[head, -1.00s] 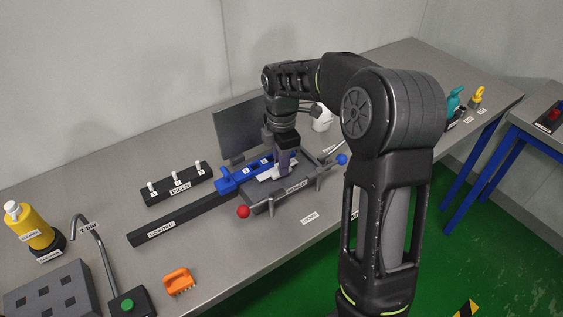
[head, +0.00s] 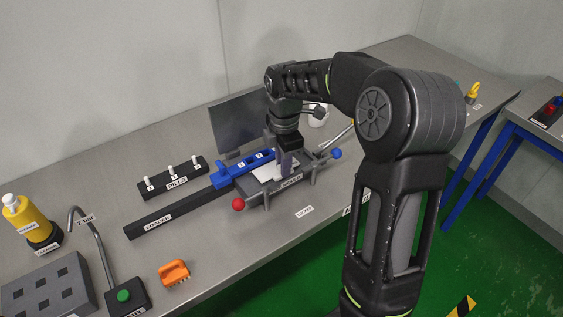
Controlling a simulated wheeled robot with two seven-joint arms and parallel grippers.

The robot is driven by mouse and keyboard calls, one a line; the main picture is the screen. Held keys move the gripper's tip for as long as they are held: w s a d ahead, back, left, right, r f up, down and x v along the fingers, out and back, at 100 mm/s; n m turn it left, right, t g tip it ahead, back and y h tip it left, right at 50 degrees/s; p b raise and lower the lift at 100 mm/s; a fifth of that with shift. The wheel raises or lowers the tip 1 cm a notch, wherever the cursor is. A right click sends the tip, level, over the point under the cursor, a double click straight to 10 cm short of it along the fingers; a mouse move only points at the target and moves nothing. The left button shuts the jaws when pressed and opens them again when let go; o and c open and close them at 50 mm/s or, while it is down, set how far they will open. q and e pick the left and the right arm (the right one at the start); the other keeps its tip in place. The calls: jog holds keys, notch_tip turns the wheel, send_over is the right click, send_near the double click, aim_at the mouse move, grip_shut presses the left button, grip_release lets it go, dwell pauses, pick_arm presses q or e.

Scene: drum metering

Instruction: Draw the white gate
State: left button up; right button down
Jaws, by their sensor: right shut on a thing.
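The white gate (head: 265,172) is a flat white plate lying on the dark grey mould (head: 292,184) in the middle of the bench. My right gripper (head: 286,168) reaches down over the mould and is shut at the gate's right side. The fingers and wrist hide the grip itself, but the jaws are closed on what appears to be the gate. My left gripper is not in view.
A blue slide (head: 231,174) joins the long black loader (head: 166,217) on the left. A red ball (head: 238,204) and a blue ball (head: 337,154) end the mould's levers. A pill rack (head: 174,183) and dark panel (head: 236,125) stand behind.

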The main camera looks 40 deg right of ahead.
jog(key=shift+s, duration=0.15)
jog(key=c, duration=1.6)
grip_release()
jog(key=shift+s+d, duration=0.1)
jog(key=shift+c, duration=0.2)
jog(key=shift+r, duration=0.1)
notch_tip(320, 180, up, 8)
jog(key=shift+f+b, duration=0.2)
jog(key=shift+b, duration=0.15)
